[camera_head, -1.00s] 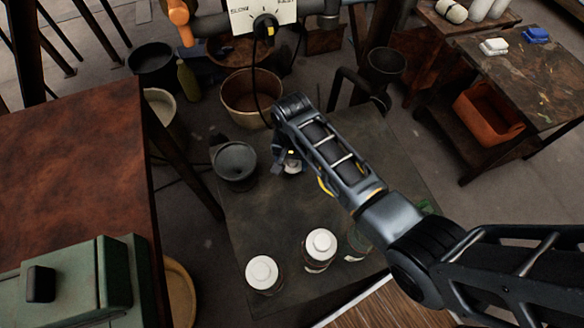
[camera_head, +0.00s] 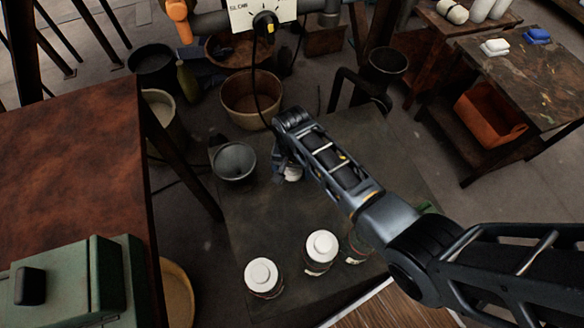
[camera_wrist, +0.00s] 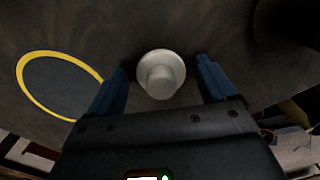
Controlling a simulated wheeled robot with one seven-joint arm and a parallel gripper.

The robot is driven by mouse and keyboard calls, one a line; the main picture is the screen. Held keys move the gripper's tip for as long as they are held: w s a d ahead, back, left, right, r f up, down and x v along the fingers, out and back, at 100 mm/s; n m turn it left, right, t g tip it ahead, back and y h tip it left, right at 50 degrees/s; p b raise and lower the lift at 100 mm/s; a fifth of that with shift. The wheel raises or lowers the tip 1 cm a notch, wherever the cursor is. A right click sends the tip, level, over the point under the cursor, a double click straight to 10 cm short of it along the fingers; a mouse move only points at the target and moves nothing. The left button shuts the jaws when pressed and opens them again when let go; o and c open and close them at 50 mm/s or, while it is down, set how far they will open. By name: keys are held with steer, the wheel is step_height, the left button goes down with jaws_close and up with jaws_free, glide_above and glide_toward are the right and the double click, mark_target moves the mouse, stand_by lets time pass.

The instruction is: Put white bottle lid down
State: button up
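The white lid (camera_wrist: 161,74), a round disc with a raised narrower centre, lies between my fingers in the wrist view, seemingly on the dark tabletop. My gripper (camera_wrist: 160,76) is open around it, with a gap on both sides. In the head view the white lid (camera_head: 293,174) shows partly beside my gripper (camera_head: 284,160), right of a grey bowl. Two white-topped bottles (camera_head: 263,277) (camera_head: 321,246) stand at the table's near side, with a green bottle (camera_head: 357,247) beside them, partly behind my arm.
The grey bowl (camera_head: 235,160) stands at the dark table's (camera_head: 255,215) left edge. A yellow ring (camera_wrist: 62,85) marks the tabletop left of my fingers in the wrist view. A tan bucket (camera_head: 250,98) is beyond the table. The tabletop between lid and bottles is clear.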

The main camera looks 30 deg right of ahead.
mark_target(292, 170)
steer(key=shift+o, duration=0.2)
step_height(292, 170, up, 12)
steer(key=p, duration=0.3)
steer(key=shift+r, duration=0.15)
stand_by(0.6)
